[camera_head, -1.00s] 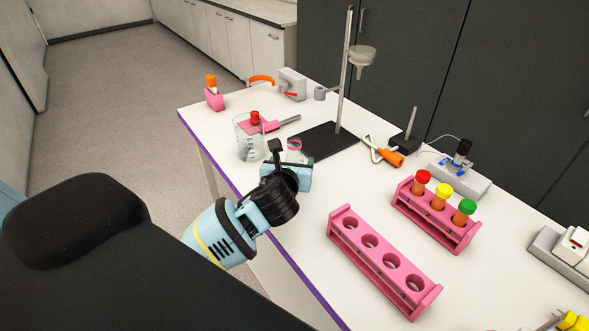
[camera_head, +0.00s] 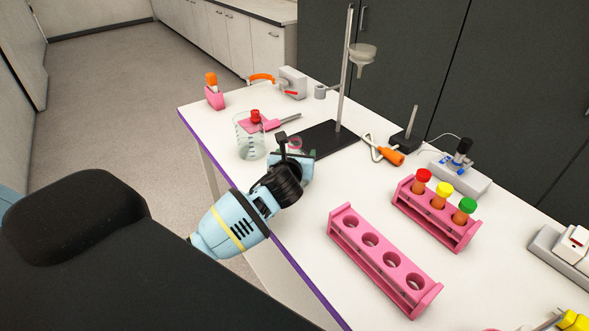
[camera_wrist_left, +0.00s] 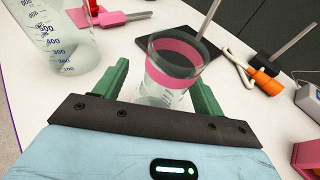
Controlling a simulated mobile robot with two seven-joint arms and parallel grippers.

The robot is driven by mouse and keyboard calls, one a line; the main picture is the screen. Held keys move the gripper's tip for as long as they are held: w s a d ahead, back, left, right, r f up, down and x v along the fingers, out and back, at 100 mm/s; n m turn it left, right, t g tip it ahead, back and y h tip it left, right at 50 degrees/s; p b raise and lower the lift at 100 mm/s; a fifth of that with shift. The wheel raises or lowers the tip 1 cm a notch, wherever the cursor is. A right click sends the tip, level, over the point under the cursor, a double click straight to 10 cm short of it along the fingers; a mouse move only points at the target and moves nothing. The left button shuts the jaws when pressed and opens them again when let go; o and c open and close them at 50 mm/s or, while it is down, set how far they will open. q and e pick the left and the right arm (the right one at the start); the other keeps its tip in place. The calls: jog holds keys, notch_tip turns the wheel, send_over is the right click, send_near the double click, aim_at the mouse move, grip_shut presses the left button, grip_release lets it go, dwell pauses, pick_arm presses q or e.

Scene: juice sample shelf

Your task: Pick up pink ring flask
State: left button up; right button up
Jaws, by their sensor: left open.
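The pink ring flask (camera_wrist_left: 172,72) is a clear glass vessel with a pink band near its top. In the left wrist view it stands upright between the two green fingers of my left gripper (camera_wrist_left: 160,93), which are open on either side of it. I see a gap at the left finger; the right finger is close to the glass. In the head view the flask (camera_head: 295,144) is mostly hidden behind my left gripper (camera_head: 292,158), near the stand's black base. My right gripper is not in view.
A graduated beaker (camera_head: 249,138) stands close to the left of the flask. The retort stand's base (camera_head: 325,140) is just behind. An empty pink rack (camera_head: 383,262) and a rack of capped tubes (camera_head: 437,213) stand to the right. An orange-handled tool (camera_head: 387,155) lies beyond.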

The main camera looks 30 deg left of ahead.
aim_at(296, 144)
pick_arm(q)
jog(key=shift+c, duration=0.4)
jog(key=c, duration=1.1)
jog(key=shift+r, duration=0.1)
jog(key=shift+r, duration=1.65)
jog(key=s+a, duration=0.2)
jog(key=s, duration=0.5)
jog(key=s+a+r, duration=0.1)
jog(key=s+a, duration=0.1)
jog(key=s, duration=0.6)
jog(key=shift+s+a+r, duration=0.15)
jog(key=shift+r, duration=0.1)
jog(key=shift+s, duration=0.1)
